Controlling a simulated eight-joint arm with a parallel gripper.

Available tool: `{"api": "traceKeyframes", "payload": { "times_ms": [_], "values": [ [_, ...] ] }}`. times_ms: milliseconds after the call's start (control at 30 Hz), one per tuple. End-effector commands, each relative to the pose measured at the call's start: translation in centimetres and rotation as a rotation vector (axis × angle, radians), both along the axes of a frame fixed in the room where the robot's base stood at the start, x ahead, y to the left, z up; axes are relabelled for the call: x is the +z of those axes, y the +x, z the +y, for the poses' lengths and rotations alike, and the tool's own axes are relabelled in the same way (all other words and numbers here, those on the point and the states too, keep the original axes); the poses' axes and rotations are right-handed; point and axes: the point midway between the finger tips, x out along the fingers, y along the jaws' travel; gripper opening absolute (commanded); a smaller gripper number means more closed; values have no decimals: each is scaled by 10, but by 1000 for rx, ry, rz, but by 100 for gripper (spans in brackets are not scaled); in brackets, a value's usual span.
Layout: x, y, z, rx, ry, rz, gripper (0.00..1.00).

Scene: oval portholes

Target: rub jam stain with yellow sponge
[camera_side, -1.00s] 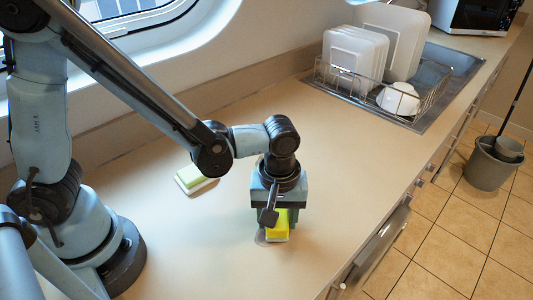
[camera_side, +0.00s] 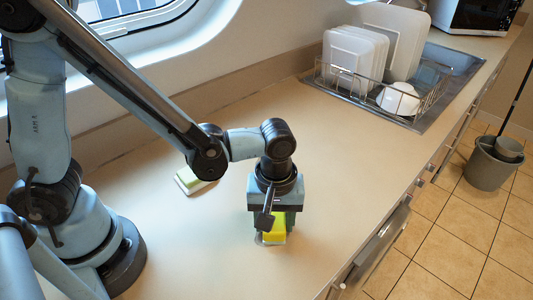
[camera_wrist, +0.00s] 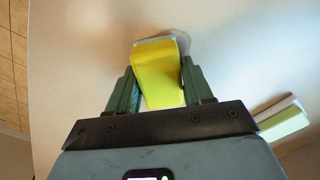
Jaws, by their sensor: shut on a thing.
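The yellow sponge (camera_side: 273,232) is between the fingers of my gripper (camera_side: 272,236), low at the counter surface. It also shows in the wrist view (camera_wrist: 158,75), bright yellow with a pale layer at its far end. My gripper (camera_wrist: 158,66) is shut on it, with a green finger on each side. A pale greyish patch shows at the sponge's lower left edge in the side view; I cannot tell what it is. No jam stain can be made out; the sponge and gripper hide the counter under them.
A pale green and white sponge (camera_side: 188,178) lies on the counter (camera_side: 345,175) behind and left of my gripper; it also shows in the wrist view (camera_wrist: 283,120). A dish rack (camera_side: 375,95) with white plates and a bowl stands at the back right. The counter's right edge drops to the floor.

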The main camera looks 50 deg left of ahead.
Motion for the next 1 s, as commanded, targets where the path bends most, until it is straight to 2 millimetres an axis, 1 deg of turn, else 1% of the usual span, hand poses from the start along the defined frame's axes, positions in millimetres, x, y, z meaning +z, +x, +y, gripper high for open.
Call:
{"api": "traceKeyframes", "payload": {
  "times_ms": [33, 100, 133, 233, 267, 567, 600, 667, 733, 767, 867, 900, 1000],
  "values": [
    [2, -5, 0, -2, 0, 0, 22],
    [0, -12, 0, -3, 0, 0, 22],
    [2, -14, 0, -2, 0, 0, 22],
    [-1, -23, 0, -2, 0, 0, 22],
    [2, -26, 0, -2, 0, 0, 22],
    [1, -53, 0, -2, 0, 0, 22],
    [-1, -52, 4, 3, 1, 1, 22],
    [1, -52, 10, 3, 0, 0, 22],
    [-1, -43, 8, 3, 0, 0, 22],
    [2, -41, 8, 2, 0, 0, 22],
    [-2, -31, 8, 2, 0, 0, 22],
    [2, -28, 9, 3, 0, 0, 22],
    [1, -19, 8, 1, -1, -1, 22]
  ]
}}
